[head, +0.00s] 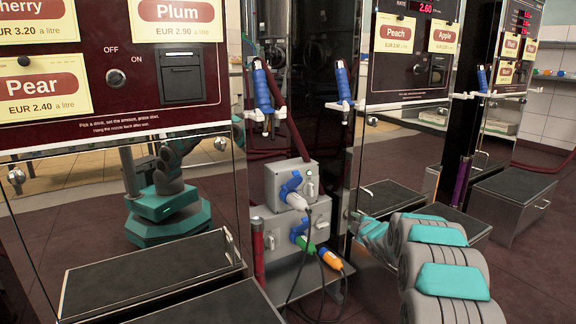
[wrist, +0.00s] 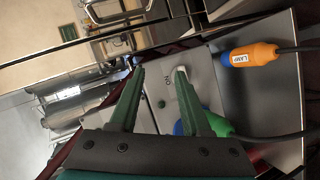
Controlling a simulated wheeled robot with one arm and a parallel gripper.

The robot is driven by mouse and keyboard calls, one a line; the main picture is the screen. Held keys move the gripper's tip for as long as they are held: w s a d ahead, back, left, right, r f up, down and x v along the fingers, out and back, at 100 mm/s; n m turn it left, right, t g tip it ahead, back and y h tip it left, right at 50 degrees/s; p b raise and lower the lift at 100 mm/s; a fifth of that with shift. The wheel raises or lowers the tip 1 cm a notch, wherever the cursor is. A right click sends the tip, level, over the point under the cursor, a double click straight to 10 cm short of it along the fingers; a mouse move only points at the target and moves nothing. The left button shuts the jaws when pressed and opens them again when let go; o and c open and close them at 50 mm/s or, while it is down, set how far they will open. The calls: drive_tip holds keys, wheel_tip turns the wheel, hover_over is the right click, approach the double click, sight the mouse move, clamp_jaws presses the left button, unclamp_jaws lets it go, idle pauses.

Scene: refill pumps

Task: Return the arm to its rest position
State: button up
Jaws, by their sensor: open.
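My arm reaches in from the lower right of the head view. My gripper shows in the wrist view (wrist: 159,72) with its two dark green fingers apart and nothing between them. Beyond the fingers is a grey socket box (wrist: 205,85) with a switch and a small green button. In the head view the fingers are small and hard to make out, to the right of the socket boxes. The upper grey box (head: 280,178) has a blue part and a pale plug. The lower box (head: 283,233) has a blue part and a green plug (head: 305,244).
An orange plug (head: 331,259) lies at the shelf by the lower box, its cable hanging down; the wrist view shows it labelled LAMP (wrist: 250,54). Pump cabinets with blue nozzles (head: 263,88) stand on both sides. Dark-topped steps (head: 150,270) project along the floor.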

drive_tip(key=s+r+m+g+h, duration=0.1)
drive_tip(key=s+r+m+g, duration=0.2)
drive_tip(key=s, duration=1.1)
drive_tip(key=s+a+r+m+g+h, duration=0.15)
drive_tip(key=s+m+g, duration=0.3)
drive_tip(key=s, duration=0.85)
drive_tip(key=s+r+m+g+h, duration=0.15)
drive_tip(key=s+m, duration=0.35)
drive_tip(key=s, duration=0.9)
drive_tip(key=s+a+f+m+g+y, duration=0.1)
drive_tip(key=s+a+m+g, duration=0.15)
drive_tip(key=s, duration=1.15)
drive_tip(key=s+a+f+m+g+y, duration=0.1)
drive_tip(key=s+a+g, duration=0.3)
drive_tip(key=s, duration=0.9)
wheel_tip(320, 180, up, 14)
drive_tip(key=s+p, duration=0.1)
drive_tip(key=p, duration=1.3)
drive_tip(key=shift+s+a+r, duration=0.15)
drive_tip(key=shift+s+a, duration=0.1)
drive_tip(key=shift+s, duration=0.1)
